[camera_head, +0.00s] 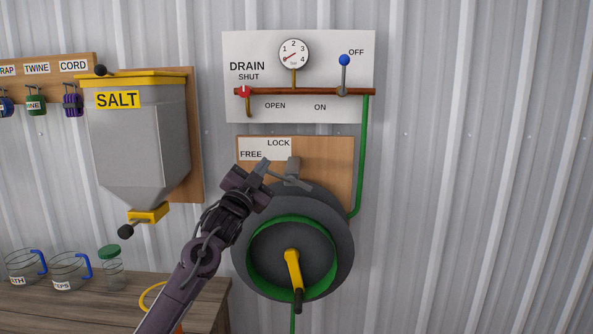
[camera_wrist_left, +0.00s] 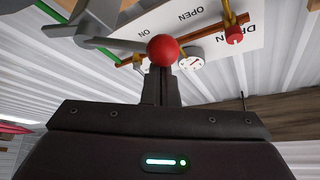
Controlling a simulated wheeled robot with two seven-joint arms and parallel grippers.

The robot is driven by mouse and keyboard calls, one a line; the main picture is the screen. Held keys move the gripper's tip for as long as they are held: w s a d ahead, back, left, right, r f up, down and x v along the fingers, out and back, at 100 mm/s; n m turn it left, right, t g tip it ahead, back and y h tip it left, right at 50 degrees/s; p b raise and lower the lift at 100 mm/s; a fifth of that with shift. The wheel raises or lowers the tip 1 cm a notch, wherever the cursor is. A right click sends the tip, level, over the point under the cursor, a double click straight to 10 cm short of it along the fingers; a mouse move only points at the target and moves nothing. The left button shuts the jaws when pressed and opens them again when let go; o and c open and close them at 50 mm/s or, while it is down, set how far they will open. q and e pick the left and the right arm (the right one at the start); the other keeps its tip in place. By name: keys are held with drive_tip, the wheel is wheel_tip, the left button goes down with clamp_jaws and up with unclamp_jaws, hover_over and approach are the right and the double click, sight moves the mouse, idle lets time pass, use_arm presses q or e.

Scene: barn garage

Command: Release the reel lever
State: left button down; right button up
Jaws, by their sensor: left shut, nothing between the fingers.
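The hose reel (camera_head: 335,240) is a dark drum with a green inner ring, mounted on a wooden board. Its grey lever (camera_head: 287,179) runs from above the drum up and left toward my left gripper (camera_head: 262,168), on the FREE side of the FREE/LOCK label (camera_head: 264,149). In the left wrist view the grey lever (camera_wrist_left: 105,43) ends in a red ball knob (camera_wrist_left: 163,49). The fingers of my left gripper (camera_wrist_left: 160,82) are shut and empty, right at the knob; I cannot tell whether they touch it. In the head view the gripper hides the knob. My right gripper is not in view.
A yellow crank (camera_head: 292,265) sticks out from the reel. Above are the drain panel (camera_head: 240,110) with gauge, red valve and blue-knobbed lever (camera_head: 344,62). A salt hopper (camera_head: 140,135) hangs at left, over a bench (camera_head: 205,295) with jars. The wall at right is clear.

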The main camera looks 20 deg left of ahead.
use_arm(q)
drive_tip(key=shift+s+a+f+n+t+y+b, duration=0.2)
drive_tip(key=shift+f+n+y+b, duration=0.6)
drive_tip(key=shift+n, duration=0.7)
drive_tip(key=shift+w+a+f+n+t+y+b, duration=0.1)
drive_tip(key=shift+a+f+n+y+b, duration=0.3)
drive_tip(key=shift+n+y, duration=0.95)
drive_tip(key=shift+s+a+f+n+t+y+b, duration=0.15)
drive_tip(key=shift+f+n+y+b, duration=0.55)
drive_tip(key=shift+n, duration=0.95)
drive_tip(key=shift+r, duration=0.15)
drive_tip(key=s+d+f, duration=0.1)
drive_tip(key=s+d, duration=0.1)
drive_tip(key=s, duration=0.7)
drive_tip(key=shift+d+f, duration=0.2)
